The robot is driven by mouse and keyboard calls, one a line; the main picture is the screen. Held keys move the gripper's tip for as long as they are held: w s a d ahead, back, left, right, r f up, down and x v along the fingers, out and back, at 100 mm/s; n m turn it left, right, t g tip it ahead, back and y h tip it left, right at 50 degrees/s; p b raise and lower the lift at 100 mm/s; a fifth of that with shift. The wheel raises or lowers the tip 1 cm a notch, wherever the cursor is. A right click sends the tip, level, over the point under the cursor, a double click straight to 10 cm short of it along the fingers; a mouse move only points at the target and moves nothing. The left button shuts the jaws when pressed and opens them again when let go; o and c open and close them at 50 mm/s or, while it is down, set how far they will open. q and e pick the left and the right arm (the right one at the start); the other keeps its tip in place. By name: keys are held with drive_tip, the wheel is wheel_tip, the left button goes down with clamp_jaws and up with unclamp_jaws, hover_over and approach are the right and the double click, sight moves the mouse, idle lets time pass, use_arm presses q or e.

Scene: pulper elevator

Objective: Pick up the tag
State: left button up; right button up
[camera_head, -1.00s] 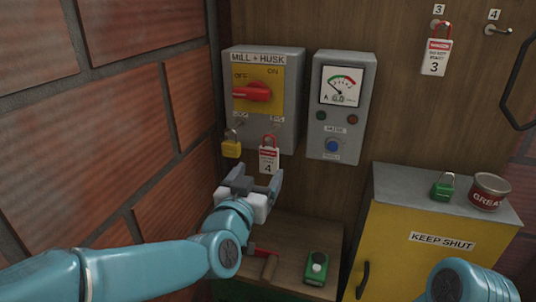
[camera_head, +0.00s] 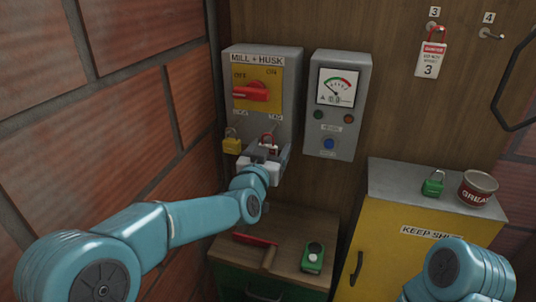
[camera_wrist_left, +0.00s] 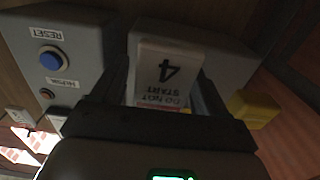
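The white tag with a "4" (camera_wrist_left: 165,72) hangs under the MILL + HUSK switch box (camera_head: 290,100); in the head view my left gripper mostly hides it, with its red top (camera_head: 267,138) showing. My left gripper (camera_head: 267,154) is at the tag. In the left wrist view its fingers stand open on either side of the tag; I cannot tell whether they touch it. A second tag with a "3" (camera_head: 430,62) hangs from a hook at the upper right. My right gripper is out of view.
A yellow padlock (camera_head: 232,142) hangs just left of the tag. A grey meter box (camera_head: 351,90) stands to the right. Below are a wooden-topped cabinet (camera_head: 290,235) and a yellow cabinet (camera_head: 395,250) bearing a green padlock (camera_head: 433,185) and a can (camera_head: 477,190). A brick wall is close at left.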

use_arm(q)
drive_tip(key=c, duration=0.8)
